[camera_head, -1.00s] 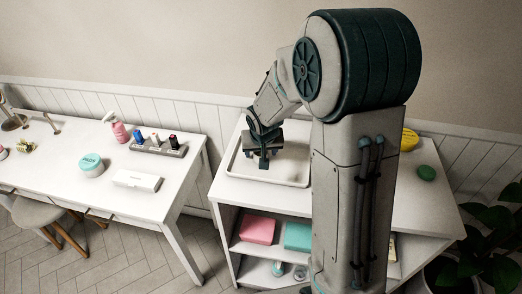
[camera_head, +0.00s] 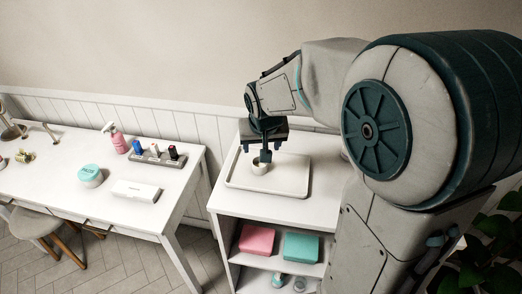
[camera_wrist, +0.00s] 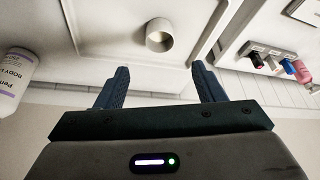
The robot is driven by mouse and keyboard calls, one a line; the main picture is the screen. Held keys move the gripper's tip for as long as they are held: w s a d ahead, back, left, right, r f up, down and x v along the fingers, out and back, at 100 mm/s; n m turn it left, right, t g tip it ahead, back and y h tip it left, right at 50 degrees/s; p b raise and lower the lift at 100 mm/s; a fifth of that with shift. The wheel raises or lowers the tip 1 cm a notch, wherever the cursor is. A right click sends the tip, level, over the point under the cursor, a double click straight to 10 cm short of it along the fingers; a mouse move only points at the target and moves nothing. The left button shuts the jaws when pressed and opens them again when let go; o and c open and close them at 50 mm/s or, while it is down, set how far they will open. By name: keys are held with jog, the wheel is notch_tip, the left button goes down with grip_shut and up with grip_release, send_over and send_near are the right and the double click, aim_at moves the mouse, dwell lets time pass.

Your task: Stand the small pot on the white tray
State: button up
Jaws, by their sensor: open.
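The small pot (camera_head: 259,168) is pale with a round open mouth and stands upright on the white tray (camera_head: 297,178), towards the tray's left part. In the wrist view the pot (camera_wrist: 159,42) shows its open mouth and sits on the tray (camera_wrist: 110,45), just past my fingertips and apart from them. My gripper (camera_head: 265,158) is over the tray, above and beside the pot. In the wrist view my gripper's (camera_wrist: 163,78) two fingers are spread wide with nothing between them.
The tray lies on a white shelf unit with a pink box (camera_head: 257,240) and a teal box (camera_head: 301,247) below. A labelled bottle (camera_wrist: 15,80) stands near the tray. A table at left holds a nail-polish rack (camera_head: 158,156), a teal jar (camera_head: 90,175) and a white case (camera_head: 136,191).

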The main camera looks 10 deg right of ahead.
jog(key=s+d+r, duration=0.1)
jog(key=s, duration=0.9)
jog(key=s+d+r+n+g, duration=0.1)
jog(key=s+d, duration=0.1)
jog(key=s, duration=0.8)
jog(key=shift+d+r+g, duration=0.15)
jog(key=shift+r+g, duration=0.1)
jog(key=shift+g, duration=0.05)
